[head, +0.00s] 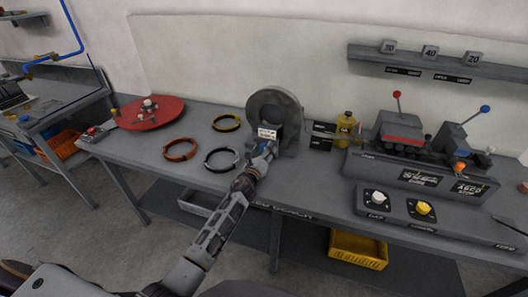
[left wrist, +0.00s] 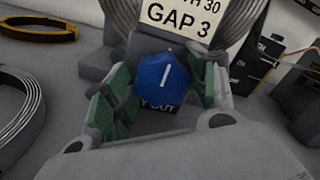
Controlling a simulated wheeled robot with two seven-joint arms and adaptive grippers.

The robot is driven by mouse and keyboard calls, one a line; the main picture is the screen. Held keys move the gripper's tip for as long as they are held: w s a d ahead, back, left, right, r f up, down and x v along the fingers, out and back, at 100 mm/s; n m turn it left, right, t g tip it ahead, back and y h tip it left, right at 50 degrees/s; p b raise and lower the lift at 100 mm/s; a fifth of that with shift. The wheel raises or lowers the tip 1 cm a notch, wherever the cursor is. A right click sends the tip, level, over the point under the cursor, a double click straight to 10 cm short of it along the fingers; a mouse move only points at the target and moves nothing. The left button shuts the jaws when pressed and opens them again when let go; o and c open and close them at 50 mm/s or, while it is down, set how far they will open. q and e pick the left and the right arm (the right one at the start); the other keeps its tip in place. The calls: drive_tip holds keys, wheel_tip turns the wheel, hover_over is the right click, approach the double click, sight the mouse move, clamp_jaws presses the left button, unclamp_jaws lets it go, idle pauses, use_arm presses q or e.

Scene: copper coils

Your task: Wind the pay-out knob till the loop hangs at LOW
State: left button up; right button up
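The blue pay-out knob (left wrist: 165,80) has a nearly upright white mark and sits above a label of which "Y OUT" shows. In the head view it is mostly hidden by my left gripper (head: 267,150), in front of the grey coil stand (head: 288,140). In the left wrist view my left gripper (left wrist: 163,85) has one green-padded finger on each side of the knob; I cannot tell whether both touch it. A thin copper strand (left wrist: 300,52) runs off to the right, beside black label plates (head: 321,136) too small to read. My right gripper is not in view.
Yellow (head: 227,122), orange (head: 180,149) and grey (head: 221,159) rings lie left of the stand, with a red disc (head: 150,113) beyond. A lever machine (head: 401,135) and a panel with white and yellow knobs (head: 400,207) stand to the right.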

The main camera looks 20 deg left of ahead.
use_arm(q)
drive_tip(key=c, duration=0.6)
drive_tip(key=shift+o, duration=0.2)
drive_tip(key=shift+m, duration=0.5)
